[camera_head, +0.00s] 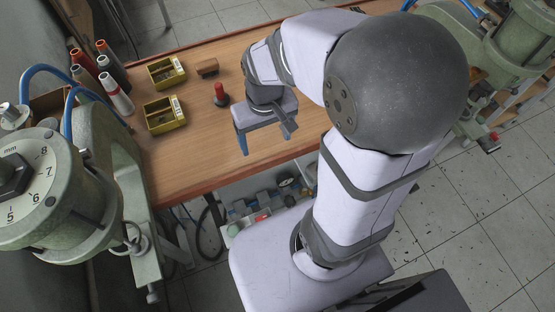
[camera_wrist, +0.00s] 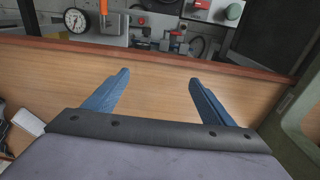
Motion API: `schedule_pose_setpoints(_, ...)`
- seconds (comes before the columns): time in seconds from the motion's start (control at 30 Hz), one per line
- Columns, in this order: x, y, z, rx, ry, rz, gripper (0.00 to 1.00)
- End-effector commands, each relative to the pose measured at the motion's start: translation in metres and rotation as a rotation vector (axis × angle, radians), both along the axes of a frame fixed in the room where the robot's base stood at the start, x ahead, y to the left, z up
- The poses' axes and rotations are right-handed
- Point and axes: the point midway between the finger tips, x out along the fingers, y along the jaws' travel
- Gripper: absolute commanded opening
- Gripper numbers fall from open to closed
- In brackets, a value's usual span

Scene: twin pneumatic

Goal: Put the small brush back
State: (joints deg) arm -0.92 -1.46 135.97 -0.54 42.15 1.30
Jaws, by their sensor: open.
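A small brown block-shaped item (camera_head: 207,67) lies on the wooden bench beyond my gripper; it may be the small brush, but it is too small to tell. A small upright piece with a red top (camera_head: 220,95) stands nearer, just left of my gripper. My gripper (camera_head: 266,140) is over the front part of the bench, its blue fingers apart. In the wrist view my gripper (camera_wrist: 159,77) shows nothing between its fingers. The wrist view shows no brush that I can make out.
Two yellow bins (camera_head: 167,72) (camera_head: 164,114) stand on the left of the bench (camera_head: 205,155). Several cone-shaped spools or bottles (camera_head: 117,94) stand at the far left. A green press with a dial (camera_head: 35,190) is at left, another machine (camera_head: 515,45) at right.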

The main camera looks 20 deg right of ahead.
Motion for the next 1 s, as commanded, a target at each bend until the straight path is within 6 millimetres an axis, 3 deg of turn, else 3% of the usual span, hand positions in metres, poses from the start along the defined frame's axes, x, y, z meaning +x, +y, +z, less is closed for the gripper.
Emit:
schedule_pose_setpoints(0.03, -0.019, -0.001, -0.004, 0.001, 0.015, -0.001, 0.77)
schedule_pose_setpoints(0.1, -0.037, -0.002, -0.009, 0.002, 0.033, -0.002, 0.77)
schedule_pose_setpoints(0.3, -0.062, -0.003, -0.017, 0.004, 0.056, -0.003, 0.77)
schedule_pose_setpoints(1.0, -0.063, -0.003, -0.017, 0.004, 0.058, -0.002, 0.77)
